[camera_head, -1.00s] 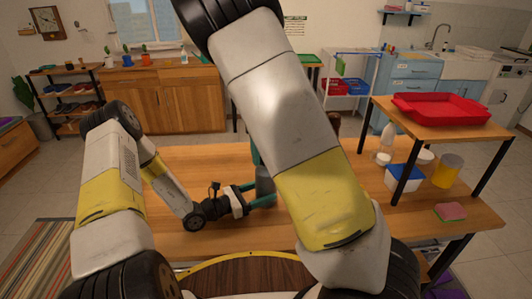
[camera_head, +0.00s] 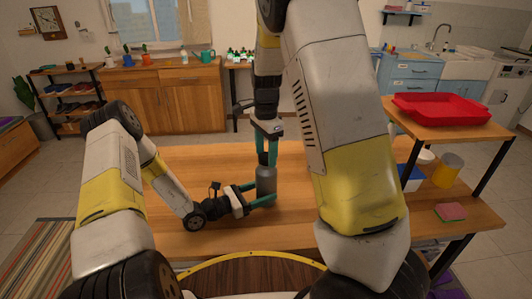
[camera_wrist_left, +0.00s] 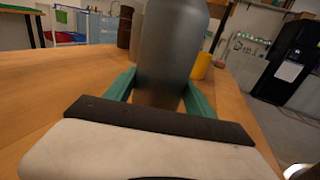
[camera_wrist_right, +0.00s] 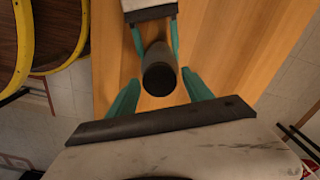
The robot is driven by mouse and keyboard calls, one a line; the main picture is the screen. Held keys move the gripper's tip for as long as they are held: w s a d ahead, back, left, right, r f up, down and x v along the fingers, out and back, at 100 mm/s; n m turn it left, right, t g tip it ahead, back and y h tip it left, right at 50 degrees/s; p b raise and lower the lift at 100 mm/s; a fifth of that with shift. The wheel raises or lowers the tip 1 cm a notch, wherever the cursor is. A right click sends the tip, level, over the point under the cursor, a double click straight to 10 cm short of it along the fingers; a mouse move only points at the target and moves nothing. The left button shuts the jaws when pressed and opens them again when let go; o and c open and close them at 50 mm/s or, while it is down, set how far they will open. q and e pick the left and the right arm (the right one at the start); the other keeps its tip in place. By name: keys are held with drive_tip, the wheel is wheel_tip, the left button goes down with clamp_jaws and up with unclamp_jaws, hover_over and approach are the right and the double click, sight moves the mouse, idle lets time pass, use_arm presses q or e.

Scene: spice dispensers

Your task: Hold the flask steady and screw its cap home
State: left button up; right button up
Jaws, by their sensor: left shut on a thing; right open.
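The grey flask (camera_head: 266,180) stands upright on the wooden table. My left gripper (camera_head: 265,192) is shut around its body from the side; the left wrist view shows the flask (camera_wrist_left: 172,45) between green fingers. The flask's dark cap (camera_wrist_right: 159,77) sits at its top, seen from above in the right wrist view. My right gripper (camera_head: 267,150) points straight down over the flask, open, with its fingers on either side of the cap and gaps visible. Whether the cap's thread is engaged cannot be seen.
A red tray (camera_head: 440,108) stands on a raised shelf at the right. A yellow cup (camera_head: 446,171) and a pink-and-green sponge (camera_head: 451,212) are on the table's right part. My right arm hides some of the table. The table left of the flask is mostly clear.

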sight(266, 156)
clamp_jaws()
drive_tip(key=m, duration=0.4)
drive_tip(key=shift+o, duration=0.9)
unclamp_jaws()
wheel_tip(266, 156, up, 12)
